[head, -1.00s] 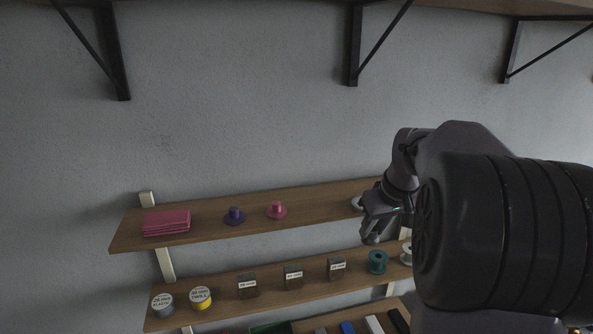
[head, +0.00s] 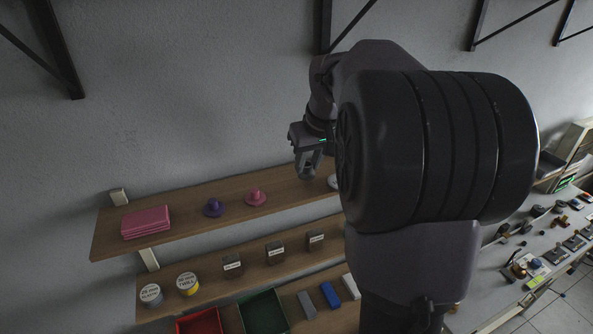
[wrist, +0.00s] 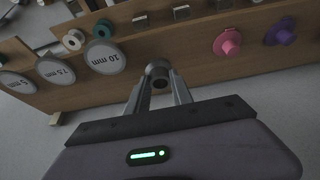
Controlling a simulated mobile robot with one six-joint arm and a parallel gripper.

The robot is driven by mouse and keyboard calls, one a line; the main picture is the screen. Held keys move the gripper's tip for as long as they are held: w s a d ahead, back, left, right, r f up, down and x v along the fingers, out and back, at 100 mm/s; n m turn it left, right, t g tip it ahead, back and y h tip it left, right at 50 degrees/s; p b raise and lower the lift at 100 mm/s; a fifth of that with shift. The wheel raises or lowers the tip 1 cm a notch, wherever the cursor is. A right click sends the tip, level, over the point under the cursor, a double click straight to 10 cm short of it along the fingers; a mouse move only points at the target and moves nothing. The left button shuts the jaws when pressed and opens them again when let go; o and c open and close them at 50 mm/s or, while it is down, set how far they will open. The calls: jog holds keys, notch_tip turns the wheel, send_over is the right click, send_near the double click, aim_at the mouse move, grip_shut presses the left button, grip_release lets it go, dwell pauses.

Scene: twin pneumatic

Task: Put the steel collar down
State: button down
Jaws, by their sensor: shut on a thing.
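The steel collar (wrist: 158,74) is a small grey ring with a dark bore, between my fingertips in the wrist view. My gripper (wrist: 158,88) is shut on it. In the head view my gripper (head: 307,168) points down around the upper shelf (head: 180,205), right of a pink knob (head: 256,198); the collar is too small there to make out clearly. I cannot tell the exact gap between collar and shelf; no contact shows.
The upper shelf also holds pink folded cloths (head: 146,221), a purple knob (head: 213,207) and labelled discs, one marked 10 mm (wrist: 95,58). Bare shelf shows between the discs and knobs. The lower shelf (head: 255,272) carries tins and small blocks. A cluttered bench (head: 500,262) stands right.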

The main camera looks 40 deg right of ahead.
jog(key=shift+w+a+f, duration=0.25)
jog(key=shift+w+a, duration=0.2)
jog(key=shift+w, duration=0.15)
jog(key=shift+w+a+f, duration=0.2)
jog(key=shift+w+a, duration=0.2)
jog(key=shift+w, duration=0.15)
jog(key=shift+s+f+p, duration=0.15)
jog(key=shift+s+f, duration=0.1)
jog(key=shift+f, duration=0.4)
jog(key=shift+s+f+p, duration=0.15)
jog(key=shift+s+f, duration=0.1)
jog(key=shift+f, duration=0.55)
jog(key=shift+w+f, duration=0.1)
jog(key=shift+w, duration=0.2)
jog(key=shift+f, duration=0.1)
jog(key=c, duration=1.1)
grip_release()
jog(key=shift+s, duration=0.1)
